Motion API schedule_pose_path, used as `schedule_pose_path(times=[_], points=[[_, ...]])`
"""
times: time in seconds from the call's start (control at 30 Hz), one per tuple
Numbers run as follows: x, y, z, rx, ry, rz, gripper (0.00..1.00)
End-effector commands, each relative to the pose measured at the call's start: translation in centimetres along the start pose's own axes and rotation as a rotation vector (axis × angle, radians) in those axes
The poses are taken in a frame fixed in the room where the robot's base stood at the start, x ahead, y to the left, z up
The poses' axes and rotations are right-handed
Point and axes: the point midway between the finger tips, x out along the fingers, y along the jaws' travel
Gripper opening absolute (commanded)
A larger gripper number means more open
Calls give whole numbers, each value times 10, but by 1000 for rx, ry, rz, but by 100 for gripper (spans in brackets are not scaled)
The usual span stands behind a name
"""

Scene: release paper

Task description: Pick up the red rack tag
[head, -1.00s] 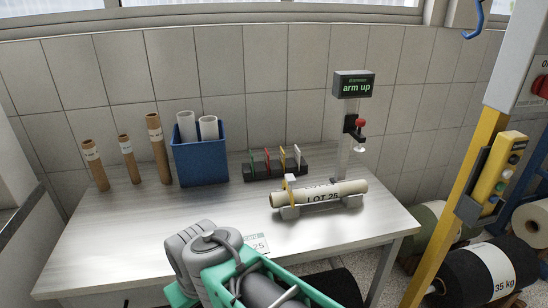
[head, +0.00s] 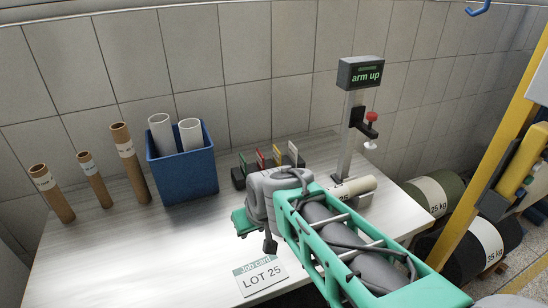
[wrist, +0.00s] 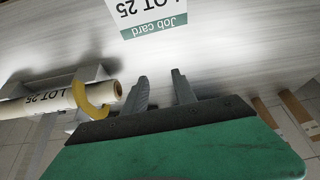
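The red rack tag (head: 261,157) stands upright in a dark rack (head: 238,180) at the back of the table, between a green tag (head: 243,162) and a yellow tag (head: 276,154). A white tag (head: 293,152) stands at the right end. My arm hides part of the rack. My gripper (head: 270,242) is in front of the rack, nearer the camera, apart from the red tag. In the wrist view its two fingers (wrist: 162,90) are apart with nothing between them. The red tag does not show in the wrist view.
A job card (head: 261,278) reading LOT 25 lies at the front. A paper roll (wrist: 62,102) with a yellow band (wrist: 92,103) rests on a holder. A blue bin (head: 183,172) and brown tubes (head: 131,162) stand left. A post with an "arm up" display (head: 361,74) stands right.

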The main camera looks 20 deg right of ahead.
Motion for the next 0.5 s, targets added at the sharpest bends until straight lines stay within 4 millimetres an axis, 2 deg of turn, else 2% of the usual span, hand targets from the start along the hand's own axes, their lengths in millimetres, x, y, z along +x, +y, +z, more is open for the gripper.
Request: schedule_pose_path(times=[0.03, 0.07, 0.1, 0.2, 0.3, 0.4, 0.5], points=[[10, 13, -42, -1, 60, -6, 33], [21, 23, -70, -5, 116, -9, 33], [36, 38, -107, -7, 196, -12, 33], [76, 85, -181, 1, 402, -4, 33], [107, 129, -222, 22, 575, 21, 33], [121, 153, -237, 36, 672, 43, 33], [127, 164, -243, 43, 719, 54, 33]])
